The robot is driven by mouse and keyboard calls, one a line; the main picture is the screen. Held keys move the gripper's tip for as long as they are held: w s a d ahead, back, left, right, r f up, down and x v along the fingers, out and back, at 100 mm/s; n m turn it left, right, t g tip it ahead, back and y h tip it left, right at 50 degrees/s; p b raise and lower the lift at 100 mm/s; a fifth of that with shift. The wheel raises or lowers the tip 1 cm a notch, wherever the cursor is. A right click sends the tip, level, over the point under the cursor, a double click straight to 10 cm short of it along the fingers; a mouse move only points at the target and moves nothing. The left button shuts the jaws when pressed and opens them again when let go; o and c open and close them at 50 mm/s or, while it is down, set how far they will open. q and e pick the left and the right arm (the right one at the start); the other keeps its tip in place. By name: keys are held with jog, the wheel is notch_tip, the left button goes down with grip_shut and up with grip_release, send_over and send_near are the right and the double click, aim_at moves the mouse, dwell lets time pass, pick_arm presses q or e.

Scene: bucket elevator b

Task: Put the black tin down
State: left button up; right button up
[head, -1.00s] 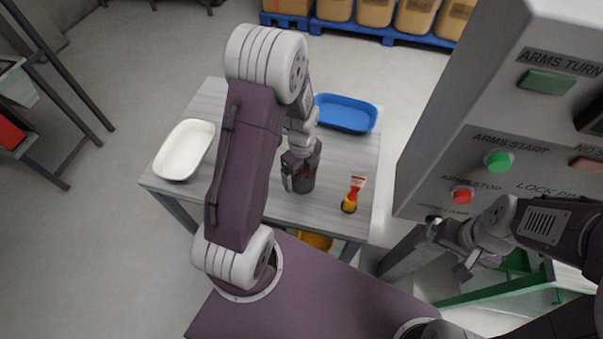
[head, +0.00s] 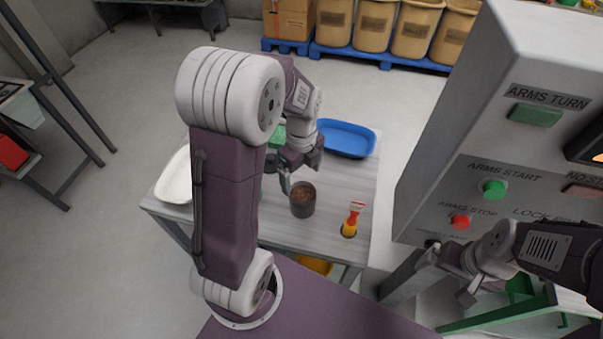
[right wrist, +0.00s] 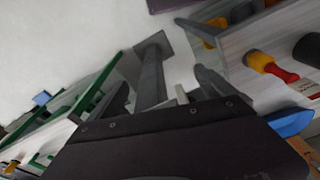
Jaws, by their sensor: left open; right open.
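The black tin (head: 303,200) stands upright on the grey table, with brown contents showing in its open top. My left gripper (head: 298,180) is open just above and behind the tin, apart from it as far as the head view shows. In the right wrist view, a dark shape at the right edge may be the tin. My right gripper (head: 452,277) is open and empty, low in front of the control cabinet. Its fingers (right wrist: 160,95) show in the right wrist view with nothing between them.
The table (head: 335,180) also holds a white tray (head: 174,178), a blue tray (head: 347,139), a green object (head: 274,134) partly behind my left arm, and a red and yellow brush (head: 352,219). The control cabinet (head: 450,180) with buttons stands close at the right.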

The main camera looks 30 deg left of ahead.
pick_arm(q)
jog(key=s+d+f+n, duration=0.1)
jog(key=s+n, duration=0.3)
jog(key=n, duration=0.7)
jog(key=s+d+n+t, duration=0.1)
jog(key=s+d+n, duration=0.3)
jog(key=n, duration=0.6)
jog(key=shift+s+f+n, duration=0.2)
jog(key=shift+f+n, duration=0.15)
jog(key=shift+n, duration=0.05)
jog(key=shift+a, duration=0.1)
